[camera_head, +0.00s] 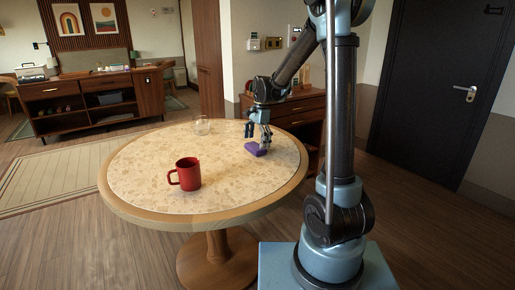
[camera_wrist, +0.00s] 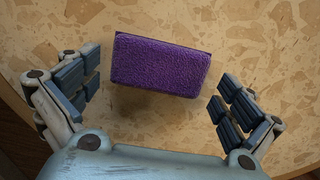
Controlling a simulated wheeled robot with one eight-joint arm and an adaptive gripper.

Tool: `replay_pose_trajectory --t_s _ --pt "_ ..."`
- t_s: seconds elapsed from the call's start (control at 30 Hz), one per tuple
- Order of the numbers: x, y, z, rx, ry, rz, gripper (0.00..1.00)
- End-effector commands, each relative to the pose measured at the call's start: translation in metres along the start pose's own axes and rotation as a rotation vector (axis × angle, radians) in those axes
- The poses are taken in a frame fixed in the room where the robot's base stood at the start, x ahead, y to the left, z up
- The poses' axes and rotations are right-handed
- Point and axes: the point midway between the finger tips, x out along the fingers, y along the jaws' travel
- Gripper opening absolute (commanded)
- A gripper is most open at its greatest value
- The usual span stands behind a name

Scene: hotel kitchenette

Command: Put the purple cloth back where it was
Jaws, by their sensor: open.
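The purple cloth (camera_head: 256,149) lies on the round table (camera_head: 150,202), toward its right side. In the wrist view the cloth (camera_wrist: 160,65) looks like a thick purple block with a rough top, lying slightly tilted in the picture. My gripper (camera_head: 260,134) is over the table right at the cloth. In the wrist view my open gripper (camera_wrist: 158,95) has one finger to the left of the cloth and one to its lower right. Bare table shows between the fingers and the cloth, and nothing is held.
A red mug (camera_head: 187,174) stands on the table, left of the cloth and nearer the front. A wooden cabinet (camera_head: 290,112) stands behind the table. The left part of the tabletop is clear.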

Motion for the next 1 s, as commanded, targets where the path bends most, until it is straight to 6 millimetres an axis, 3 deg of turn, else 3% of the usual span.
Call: replay_pose_trajectory --t_s 0.4,0.73,0.87,1.0 --pt "-0.072 0.000 0.000 0.000 0.000 0.000 1.00" --pt "-0.096 0.004 -0.001 -0.007 0.002 -0.002 1.00" --pt "-0.101 0.026 -0.004 -0.050 0.012 -0.012 1.00" --pt "-0.106 0.067 -0.007 -0.136 0.033 -0.030 1.00"
